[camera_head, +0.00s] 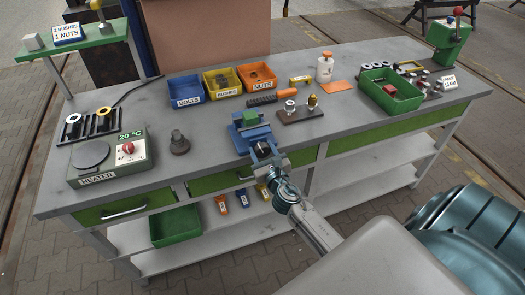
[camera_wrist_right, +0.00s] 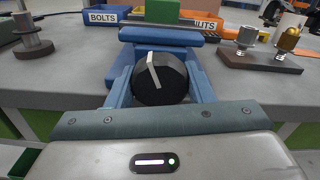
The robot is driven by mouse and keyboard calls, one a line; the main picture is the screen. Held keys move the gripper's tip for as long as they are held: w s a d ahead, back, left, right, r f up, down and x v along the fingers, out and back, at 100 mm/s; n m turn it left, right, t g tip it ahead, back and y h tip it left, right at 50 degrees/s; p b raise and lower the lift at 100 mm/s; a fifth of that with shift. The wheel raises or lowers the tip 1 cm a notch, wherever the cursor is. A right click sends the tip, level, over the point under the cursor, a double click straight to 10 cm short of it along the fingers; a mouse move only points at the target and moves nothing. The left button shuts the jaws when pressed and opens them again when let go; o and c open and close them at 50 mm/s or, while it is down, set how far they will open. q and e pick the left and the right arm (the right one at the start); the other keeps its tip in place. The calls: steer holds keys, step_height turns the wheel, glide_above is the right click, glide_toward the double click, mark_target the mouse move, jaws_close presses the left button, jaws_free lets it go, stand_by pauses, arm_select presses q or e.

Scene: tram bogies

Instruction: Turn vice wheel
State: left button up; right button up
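The blue vice (camera_head: 247,135) stands at the front edge of the grey bench with a green block (camera_head: 251,117) on top. Its dark round vice wheel (camera_head: 263,149) faces me and also shows in the right wrist view (camera_wrist_right: 172,82), with a pale, slightly tilted bar on its face. My right gripper (camera_head: 265,154) reaches the wheel from the front. In the wrist view its two blue fingers (camera_wrist_right: 160,82) lie on either side of the wheel and appear to press on its rim. The wheel's back is hidden. My left gripper is not in view.
Left of the vice stand a dark stepped part (camera_head: 179,143) and a heater (camera_head: 111,162). Bins of bolts (camera_head: 185,101), bushes and nuts line the back. A brown block with metal fittings (camera_head: 300,114) and a green tray (camera_head: 390,101) are to the right.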

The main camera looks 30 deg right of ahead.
steer(key=shift+m, duration=0.3)
steer(key=m+b, duration=0.1)
steer(key=m, duration=0.4)
steer(key=m+b, duration=0.2)
steer(key=m, duration=0.4)
stand_by(0.6)
steer(key=o, duration=1)
